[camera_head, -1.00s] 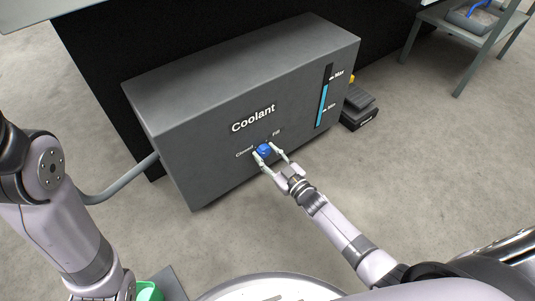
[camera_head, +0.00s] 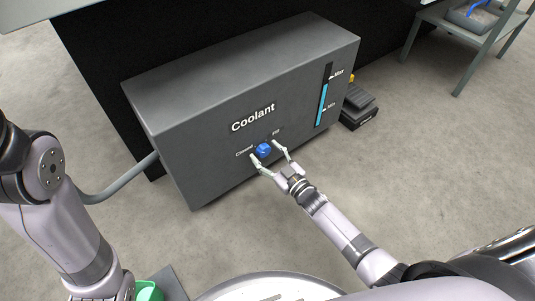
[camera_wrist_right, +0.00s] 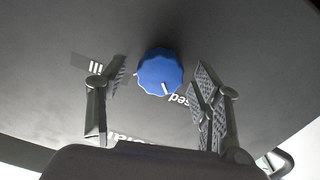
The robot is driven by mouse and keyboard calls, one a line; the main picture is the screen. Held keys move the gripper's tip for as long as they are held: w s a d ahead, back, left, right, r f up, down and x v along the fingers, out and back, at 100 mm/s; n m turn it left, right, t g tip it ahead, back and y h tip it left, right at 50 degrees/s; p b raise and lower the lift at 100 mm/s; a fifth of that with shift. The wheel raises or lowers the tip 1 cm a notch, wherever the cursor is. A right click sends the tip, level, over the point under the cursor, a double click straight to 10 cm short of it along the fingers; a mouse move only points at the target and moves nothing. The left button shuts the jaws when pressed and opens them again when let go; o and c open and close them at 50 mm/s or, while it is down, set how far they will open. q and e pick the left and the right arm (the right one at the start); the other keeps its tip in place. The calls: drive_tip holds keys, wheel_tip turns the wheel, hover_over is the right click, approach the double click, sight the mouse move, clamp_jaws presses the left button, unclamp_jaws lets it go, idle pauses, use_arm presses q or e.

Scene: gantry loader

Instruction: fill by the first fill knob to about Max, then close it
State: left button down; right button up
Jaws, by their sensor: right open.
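The blue fill knob (camera_head: 263,150) is on the front of the grey coolant tank (camera_head: 200,150), between the labels Closed and Fill. In the right wrist view the knob (camera_wrist_right: 160,72) shows a white pointer mark turned toward the Closed label. The level gauge (camera_head: 322,104) at the tank's right shows a light blue column well above Min, its top a little below the Max mark. My right gripper (camera_head: 264,151) is open, with its fingers on either side of the knob and gaps between them and it. My left arm shows at the left; its gripper is out of view.
A grey hose (camera_head: 120,188) leaves the tank's left side. A black pedal (camera_head: 358,112) stands on the floor right of the tank. A grey table (camera_head: 470,30) is at the far right. A green container (camera_head: 149,291) is at the lower edge.

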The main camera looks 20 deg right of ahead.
drive_tip(key=v, duration=1.2)
drive_tip(key=shift+r, duration=0.1)
